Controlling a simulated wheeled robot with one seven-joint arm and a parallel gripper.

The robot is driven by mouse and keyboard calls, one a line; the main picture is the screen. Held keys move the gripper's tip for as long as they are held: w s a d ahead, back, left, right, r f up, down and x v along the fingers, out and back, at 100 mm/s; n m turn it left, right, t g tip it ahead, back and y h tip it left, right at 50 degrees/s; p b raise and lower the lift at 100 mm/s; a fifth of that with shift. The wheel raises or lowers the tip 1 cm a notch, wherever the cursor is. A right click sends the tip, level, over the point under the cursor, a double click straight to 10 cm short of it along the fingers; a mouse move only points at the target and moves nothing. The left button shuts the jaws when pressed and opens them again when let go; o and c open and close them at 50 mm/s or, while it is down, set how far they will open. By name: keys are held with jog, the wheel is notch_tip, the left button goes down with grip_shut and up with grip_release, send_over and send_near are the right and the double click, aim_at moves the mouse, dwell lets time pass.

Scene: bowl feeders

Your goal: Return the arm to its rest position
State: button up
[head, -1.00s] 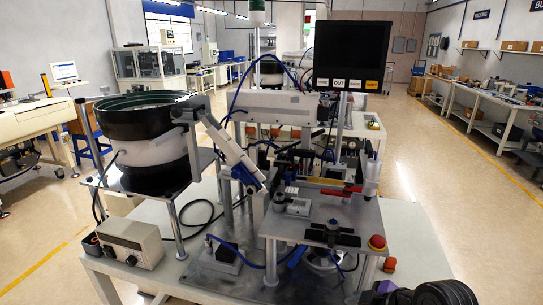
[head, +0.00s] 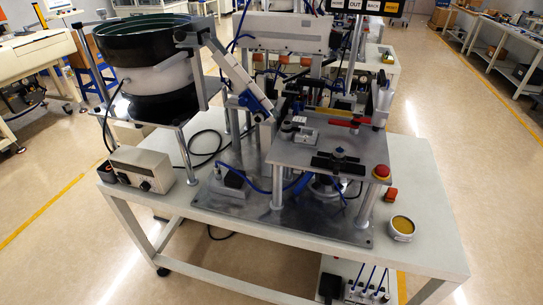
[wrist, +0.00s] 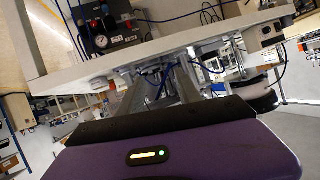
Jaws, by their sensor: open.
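My gripper (wrist: 158,84) shows only in the wrist view, past its purple body. Its two grey fingers stand apart, with a gap between them, and I see nothing held there. The fingers lie over the view of the white bench, so their distance from it is hard to tell. My arm and gripper do not show in the head view.
The white bench (head: 275,232) carries a bowl feeder (head: 150,75), a control box (head: 143,168), a metal fixture plate (head: 325,152), a red stop button (head: 381,172) and a round tin (head: 401,228). Open floor (head: 480,150) lies to the right.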

jog(key=s+d+r, duration=0.3)
jog(key=s+r, duration=0.1)
jog(key=s, duration=0.3)
jog(key=s+d+r+n+t+h, duration=0.1)
jog(key=s+d+r, duration=0.3)
jog(key=s, duration=0.3)
jog(key=shift+s+d+r+t, duration=0.2)
jog(key=shift+s+r+t, duration=0.15)
jog(key=shift+r, duration=0.45)
